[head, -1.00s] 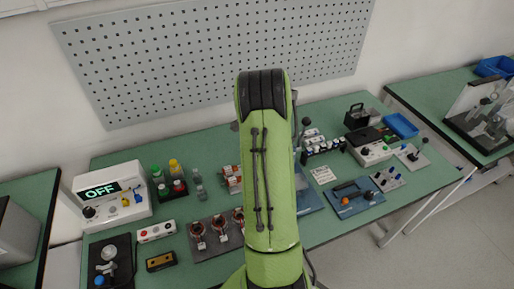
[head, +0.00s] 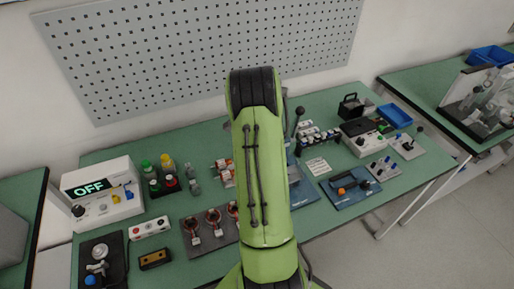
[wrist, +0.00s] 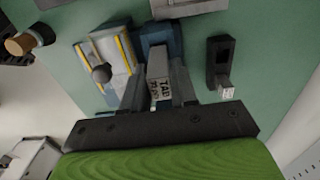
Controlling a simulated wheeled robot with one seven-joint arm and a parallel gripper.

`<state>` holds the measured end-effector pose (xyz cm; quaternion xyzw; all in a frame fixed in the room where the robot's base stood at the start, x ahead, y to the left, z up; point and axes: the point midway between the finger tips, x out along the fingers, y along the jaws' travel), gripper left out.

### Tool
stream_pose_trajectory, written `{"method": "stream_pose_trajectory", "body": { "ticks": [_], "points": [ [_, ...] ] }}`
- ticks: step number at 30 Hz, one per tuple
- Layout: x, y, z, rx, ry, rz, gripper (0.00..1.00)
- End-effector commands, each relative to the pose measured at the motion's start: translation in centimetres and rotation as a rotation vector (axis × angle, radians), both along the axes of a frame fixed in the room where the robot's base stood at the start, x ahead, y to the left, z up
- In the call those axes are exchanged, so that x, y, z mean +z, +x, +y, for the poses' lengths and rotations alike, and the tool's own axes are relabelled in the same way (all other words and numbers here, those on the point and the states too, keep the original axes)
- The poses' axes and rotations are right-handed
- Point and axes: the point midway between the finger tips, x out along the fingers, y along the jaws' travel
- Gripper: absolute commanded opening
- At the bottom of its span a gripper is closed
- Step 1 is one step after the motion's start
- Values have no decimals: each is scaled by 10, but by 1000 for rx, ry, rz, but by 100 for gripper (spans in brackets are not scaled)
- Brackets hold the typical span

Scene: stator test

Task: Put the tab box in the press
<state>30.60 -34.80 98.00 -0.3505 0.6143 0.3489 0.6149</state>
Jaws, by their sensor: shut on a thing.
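My gripper (wrist: 159,88) is shut on the tab box (wrist: 160,90), a small grey block with a white label reading TAB. In the wrist view a blue-based fixture (wrist: 163,36) lies just beyond the box. Beside it to the left is a grey device with yellow strips and a dark round knob (wrist: 101,73). I cannot tell for certain which of these is the press. In the head view my arm hides the gripper and the box. A blue plate (head: 305,190) and a black-knobbed lever (head: 299,112) show beside the arm.
A black holder with a white-labelled piece (wrist: 219,62) stands right of the gripper. The green bench (head: 330,215) also carries a white OFF unit (head: 102,196), a stator tray (head: 207,240), a blue clamp fixture (head: 351,187) and a blue bin (head: 395,116).

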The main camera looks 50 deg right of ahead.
Motion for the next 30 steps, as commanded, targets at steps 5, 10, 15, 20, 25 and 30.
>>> {"method": "stream_pose_trajectory", "body": {
  "ticks": [5,10,15,20,25,30],
  "points": [
    [-1,0,0,0,0,0,0],
    [-2,0,0,0,0,0,0],
    [-5,0,0,0,0,0,0],
    [-9,0,0,0,0,0,0],
    [-9,0,1,0,0,0,0],
    [-10,0,0,0,0,0,0]
  ]
}}
